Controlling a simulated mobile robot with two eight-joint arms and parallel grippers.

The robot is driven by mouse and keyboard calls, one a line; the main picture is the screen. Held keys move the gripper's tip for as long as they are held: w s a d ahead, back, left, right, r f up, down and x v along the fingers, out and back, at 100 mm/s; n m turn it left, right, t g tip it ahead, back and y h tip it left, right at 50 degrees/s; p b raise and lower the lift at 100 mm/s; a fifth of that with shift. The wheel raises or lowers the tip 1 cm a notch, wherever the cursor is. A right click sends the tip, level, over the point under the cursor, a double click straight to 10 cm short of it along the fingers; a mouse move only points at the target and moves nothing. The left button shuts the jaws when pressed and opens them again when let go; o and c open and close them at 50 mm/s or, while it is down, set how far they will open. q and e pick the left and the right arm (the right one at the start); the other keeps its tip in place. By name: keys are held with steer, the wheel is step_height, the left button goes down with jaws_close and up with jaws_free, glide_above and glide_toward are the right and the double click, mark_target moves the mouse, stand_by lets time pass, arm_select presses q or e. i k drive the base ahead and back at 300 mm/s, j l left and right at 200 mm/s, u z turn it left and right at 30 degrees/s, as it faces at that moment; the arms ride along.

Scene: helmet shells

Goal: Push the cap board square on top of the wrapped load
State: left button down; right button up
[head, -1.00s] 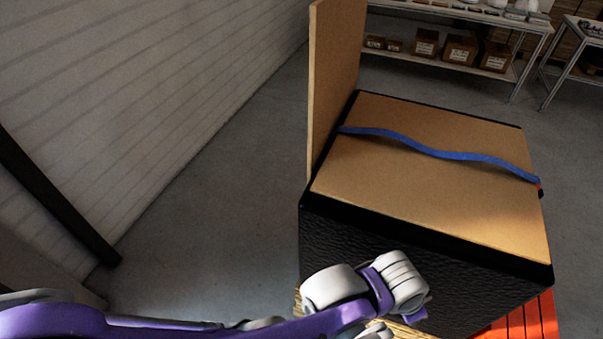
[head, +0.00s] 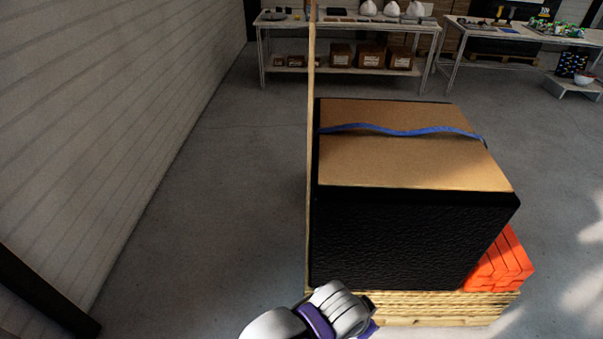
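The wrapped load (head: 410,240) is a large black box with a wrinkled surface, standing on a wooden pallet (head: 430,307). A flat brown board (head: 410,165), which looks like the cap board, lies on its top. A narrow dark margin shows around it in places, and it looks roughly in line with the load's edges. A wavy blue strap (head: 400,131) runs across the board. My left arm's white and purple end (head: 338,310) is at the bottom, in front of the load's near face and below its top. Its fingertips are not clearly visible. My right gripper is out of view.
A thin tall panel (head: 311,150) stands upright along the load's left side, seen nearly edge-on. Orange blocks (head: 502,262) sit at the pallet's right. A white wall (head: 90,120) is at left, with open floor (head: 230,190) between. Shelving tables (head: 350,40) stand behind.

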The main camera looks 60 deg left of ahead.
mark_target(361, 156)
steer(key=k+z, duration=0.1)
steer(key=z, duration=0.3)
steer(key=k+z, duration=0.1)
steer(key=z, duration=0.3)
steer(key=k+z, duration=0.15)
steer(key=z, duration=0.25)
steer(key=k+j, duration=0.2)
steer(key=j, duration=0.3)
steer(key=k+j, duration=0.2)
steer(key=j, duration=0.3)
steer(key=k+j, duration=0.2)
steer(key=j, duration=0.3)
steer(key=k+j, duration=0.2)
steer(key=j, duration=0.3)
steer(key=k+j, duration=0.15)
steer(key=j, duration=0.35)
steer(key=k+j, duration=0.2)
steer(key=j, duration=0.25)
steer(key=k+j, duration=0.2)
steer(key=j, duration=0.3)
steer(key=k+j, duration=0.2)
steer(key=j, duration=0.3)
steer(key=j+z, duration=0.05)
